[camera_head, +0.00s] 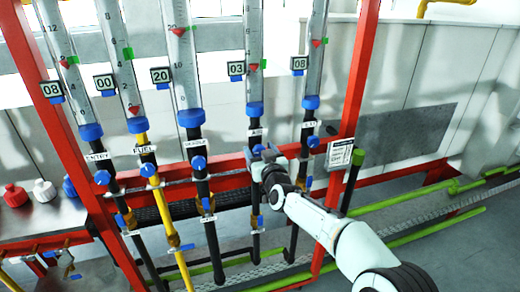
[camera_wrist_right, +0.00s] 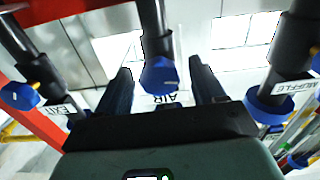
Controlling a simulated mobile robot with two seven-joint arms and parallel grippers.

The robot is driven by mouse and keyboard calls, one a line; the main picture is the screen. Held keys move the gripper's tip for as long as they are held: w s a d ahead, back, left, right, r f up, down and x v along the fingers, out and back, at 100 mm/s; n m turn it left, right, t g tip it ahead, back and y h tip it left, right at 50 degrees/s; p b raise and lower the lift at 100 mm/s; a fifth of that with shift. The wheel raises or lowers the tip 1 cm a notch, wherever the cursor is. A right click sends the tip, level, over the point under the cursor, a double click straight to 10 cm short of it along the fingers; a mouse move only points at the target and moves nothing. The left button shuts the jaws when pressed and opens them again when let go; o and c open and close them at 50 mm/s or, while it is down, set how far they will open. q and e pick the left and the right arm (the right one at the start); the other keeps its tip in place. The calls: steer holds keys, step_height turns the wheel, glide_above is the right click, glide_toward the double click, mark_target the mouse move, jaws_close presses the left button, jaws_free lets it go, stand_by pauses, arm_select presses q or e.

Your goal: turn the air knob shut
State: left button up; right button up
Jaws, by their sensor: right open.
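The blue air knob (camera_wrist_right: 160,76) sits below the AIR label (camera_head: 255,132) on the black pipe under the flow tube (camera_head: 254,60) tagged 03. My right gripper (camera_wrist_right: 161,66) is open, with one dark finger on each side of the knob in the wrist view. I cannot tell whether either finger touches it. In the head view my right gripper (camera_head: 264,154) is in front of the air pipe and hides most of the knob. My left gripper is not in view.
The muffle knob (camera_head: 199,163) and the exit knob (camera_head: 313,142) flank the air pipe. The fuel knob (camera_head: 148,170) is on a yellow pipe farther left. A red frame post (camera_head: 357,75) stands at the right, with a small label plate (camera_head: 340,152) beside the arm.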

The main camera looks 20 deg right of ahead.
steer(key=c, duration=1)
steer(key=shift+c, duration=0.2)
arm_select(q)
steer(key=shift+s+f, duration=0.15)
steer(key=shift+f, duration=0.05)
arm_select(e)
steer(key=shift+m, duration=0.3)
steer(key=shift+f+m+b, duration=0.15)
steer(key=shift+m+b, duration=0.55)
steer(key=shift+m, duration=0.2)
steer(key=m+b, duration=0.2)
steer(key=m, duration=0.2)
steer(key=shift+d+m, duration=0.1)
steer(key=shift+m, duration=0.2)
steer(key=m+b, duration=0.1)
steer(key=m, duration=0.3)
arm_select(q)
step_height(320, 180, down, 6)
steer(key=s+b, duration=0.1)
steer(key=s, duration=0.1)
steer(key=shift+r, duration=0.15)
arm_select(e)
steer(key=m, duration=0.5)
